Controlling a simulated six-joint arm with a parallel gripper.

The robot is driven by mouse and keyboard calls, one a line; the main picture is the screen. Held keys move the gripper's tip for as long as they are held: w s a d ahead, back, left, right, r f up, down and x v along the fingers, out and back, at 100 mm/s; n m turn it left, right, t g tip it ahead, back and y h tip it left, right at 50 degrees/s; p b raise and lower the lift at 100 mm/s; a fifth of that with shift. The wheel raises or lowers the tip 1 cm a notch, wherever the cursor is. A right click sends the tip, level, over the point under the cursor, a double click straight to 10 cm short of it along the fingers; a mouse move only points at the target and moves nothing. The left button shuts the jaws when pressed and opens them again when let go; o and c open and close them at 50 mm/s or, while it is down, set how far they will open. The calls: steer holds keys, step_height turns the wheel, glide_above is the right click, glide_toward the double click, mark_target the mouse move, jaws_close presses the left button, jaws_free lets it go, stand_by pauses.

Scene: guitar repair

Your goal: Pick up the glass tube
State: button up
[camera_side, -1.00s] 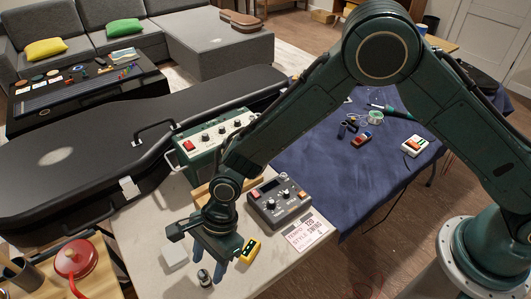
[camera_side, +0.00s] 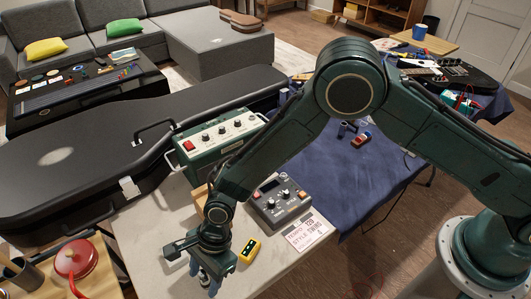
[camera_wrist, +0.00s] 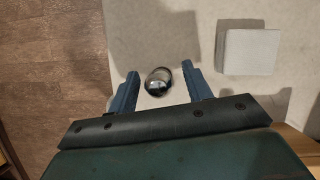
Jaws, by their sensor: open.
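The glass tube (camera_wrist: 158,82) shows in the wrist view as a small, shiny, rounded piece, dark and clear. It stands on the pale tabletop, seen from above. My gripper (camera_wrist: 159,72) is open, with one blue finger to the left of the tube and the other to the right. A gap shows on each side, so neither finger appears to touch it. In the side view the tube (camera_side: 204,277) is mostly hidden between the fingers of my gripper (camera_side: 203,283), which are low, close to the tabletop.
A white block (camera_wrist: 248,52) lies to the right of the tube in the wrist view. In the side view a yellow meter (camera_side: 250,250) sits close to the right of my gripper. A grey pedal (camera_side: 281,202) and a green amplifier (camera_side: 215,140) stand behind.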

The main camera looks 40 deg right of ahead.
mark_target(202, 271)
steer(key=c, duration=0.9)
steer(key=shift+o, duration=0.2)
steer(key=shift+r, duration=0.1)
step_height(202, 271, up, 20)
stand_by(0.4)
stand_by(0.5)
